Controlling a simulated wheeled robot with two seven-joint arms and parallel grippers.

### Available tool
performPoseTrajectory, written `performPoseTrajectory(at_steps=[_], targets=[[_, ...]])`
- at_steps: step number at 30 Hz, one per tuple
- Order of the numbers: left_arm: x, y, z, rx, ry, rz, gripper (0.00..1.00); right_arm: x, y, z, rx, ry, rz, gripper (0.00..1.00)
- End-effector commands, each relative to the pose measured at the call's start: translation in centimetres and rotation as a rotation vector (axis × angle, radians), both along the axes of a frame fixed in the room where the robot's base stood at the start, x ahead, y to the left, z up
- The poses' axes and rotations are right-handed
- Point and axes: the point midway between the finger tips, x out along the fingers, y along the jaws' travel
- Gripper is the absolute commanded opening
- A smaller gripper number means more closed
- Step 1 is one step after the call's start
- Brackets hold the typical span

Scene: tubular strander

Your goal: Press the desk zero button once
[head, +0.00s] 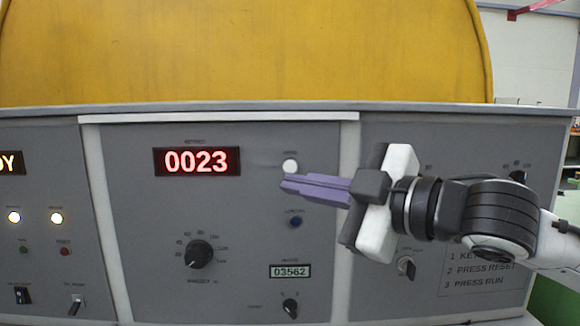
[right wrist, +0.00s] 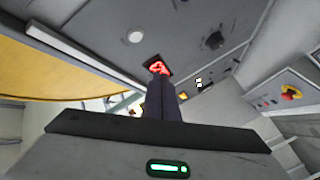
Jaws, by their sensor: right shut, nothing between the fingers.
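A round white button (head: 290,166) sits on the grey desk panel, right of the red display (head: 196,161) reading 0023. Its small label is too blurred to read surely. My right gripper (head: 284,183) comes in from the right, its purple fingers together and empty. In the head view the fingertips lie just below the white button; I cannot tell whether they touch the panel. In the right wrist view the fingers (right wrist: 160,92) overlap the lower edge of the red display (right wrist: 157,67), and a white round button (right wrist: 135,36) shows up and left of them. My left gripper is out of view.
A blue button (head: 296,222) sits below the fingers, above a counter reading 03562 (head: 290,271). A large knob (head: 198,254) is at lower left. Lamps and switches fill the left panel. A yellow cover (head: 240,55) rises behind the desk. The right wrist view shows a red button (right wrist: 291,92).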

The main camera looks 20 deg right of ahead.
Motion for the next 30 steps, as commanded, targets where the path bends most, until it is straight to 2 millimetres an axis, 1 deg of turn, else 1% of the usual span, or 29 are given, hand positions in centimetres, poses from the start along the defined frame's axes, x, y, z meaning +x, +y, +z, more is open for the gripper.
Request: performPoseTrajectory(at_steps=[3, 8, 9, 15, 20, 30], targets=[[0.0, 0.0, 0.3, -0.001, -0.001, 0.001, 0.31, 1.8, -0.6, 0.1, 0.003, 0.001, -0.003, 0.0], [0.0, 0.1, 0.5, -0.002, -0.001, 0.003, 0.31, 3.9, -1.1, 0.1, 0.001, 0.0, -0.001, 0.0], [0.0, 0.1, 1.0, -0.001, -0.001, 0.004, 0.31, 4.4, -1.3, 0.3, 0.002, 0.003, -0.002, 0.0], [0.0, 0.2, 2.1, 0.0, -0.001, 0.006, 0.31, 6.1, -1.7, 0.2, 0.002, 0.001, 0.0, 0.0], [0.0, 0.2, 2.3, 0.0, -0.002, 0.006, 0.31, 6.5, -1.9, 0.1, -0.001, -0.001, -0.001, 0.0], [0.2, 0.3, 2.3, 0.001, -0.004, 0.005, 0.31, 6.6, -1.9, 0.0, -0.001, -0.001, -0.001, 0.0]])
